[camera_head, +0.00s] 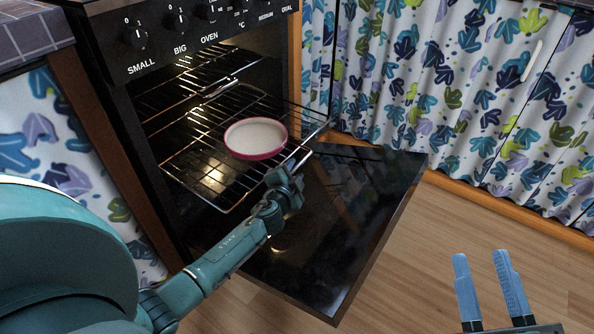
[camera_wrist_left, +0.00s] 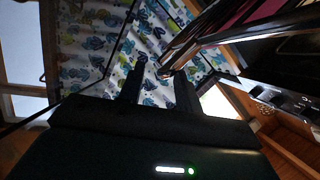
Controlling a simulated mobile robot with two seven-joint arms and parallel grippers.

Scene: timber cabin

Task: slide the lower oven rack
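The lower oven rack (camera_head: 205,168) is a wire grid that sticks out of the open oven over its lowered door. A round white dish with a pink-red rim (camera_head: 255,138) rests on it. My left gripper (camera_head: 287,177) is at the rack's front edge, just in front of the dish; contact with the bar is unclear. In the left wrist view, the two dark fingers of my left gripper (camera_wrist_left: 160,82) stand apart, with the end of a bar close to the gap between them. My right gripper (camera_head: 485,278) is open and empty over the floor at the lower right.
The dark oven door (camera_head: 340,215) lies open under the rack. An upper rack (camera_head: 190,85) is inside the oven, below the knob panel (camera_head: 195,25). Patterned curtains (camera_head: 450,85) line the cabinets at right. The wooden floor (camera_head: 430,240) is clear there.

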